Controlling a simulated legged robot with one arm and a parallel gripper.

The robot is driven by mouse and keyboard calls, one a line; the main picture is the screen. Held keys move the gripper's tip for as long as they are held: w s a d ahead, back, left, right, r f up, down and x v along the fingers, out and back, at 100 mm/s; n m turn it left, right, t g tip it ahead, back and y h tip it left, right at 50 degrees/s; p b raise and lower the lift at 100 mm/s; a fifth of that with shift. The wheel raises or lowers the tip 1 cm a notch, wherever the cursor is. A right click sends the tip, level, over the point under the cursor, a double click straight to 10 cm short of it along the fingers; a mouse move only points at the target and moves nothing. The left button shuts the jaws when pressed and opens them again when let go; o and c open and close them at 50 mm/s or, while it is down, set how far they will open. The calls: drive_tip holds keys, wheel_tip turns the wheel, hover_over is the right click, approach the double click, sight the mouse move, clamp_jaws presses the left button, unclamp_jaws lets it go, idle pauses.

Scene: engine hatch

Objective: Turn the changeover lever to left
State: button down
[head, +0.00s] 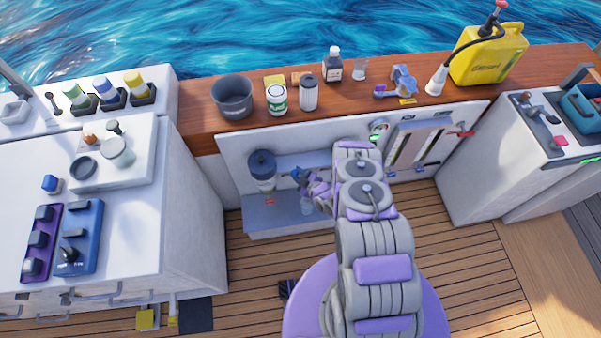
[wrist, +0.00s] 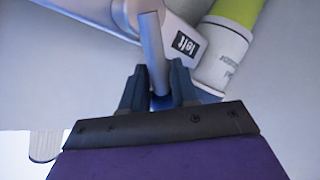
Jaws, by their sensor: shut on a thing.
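In the wrist view the changeover lever (wrist: 152,52) is a grey bar that rises from between the two dark fingers of my gripper (wrist: 160,90). The gripper is shut on its near end. In the head view my gripper (head: 300,178) is in the open hatch recess, close to the dark-topped filter (head: 262,170). The lever cannot be made out there.
In the wrist view a white and green cylinder (wrist: 222,60) stands close on the right. In the head view the wooden ledge (head: 215,142) above the hatch holds a dark bucket (head: 232,97), cans and a yellow jerrycan (head: 488,55). The deck (head: 480,285) at right is clear.

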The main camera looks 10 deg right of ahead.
drive_tip(key=shift+w+a+r, duration=0.15)
drive_tip(key=shift+a+r, duration=0.1)
drive_tip(key=shift+a, duration=0.15)
drive_tip(key=c, duration=1.1)
unclamp_jaws()
drive_tip(key=shift+a, duration=0.1)
drive_tip(key=shift+f, duration=0.1)
drive_tip(key=shift+f, duration=0.15)
drive_tip(key=shift+d, duration=0.35)
drive_tip(key=shift+s+d, duration=0.1)
drive_tip(key=shift+s, duration=0.15)
drive_tip(key=shift+s+d, duration=0.1)
drive_tip(key=shift+s, duration=0.15)
drive_tip(key=p+v, duration=0.4)
drive_tip(key=v, duration=1.2)
drive_tip(key=shift+s, duration=0.2)
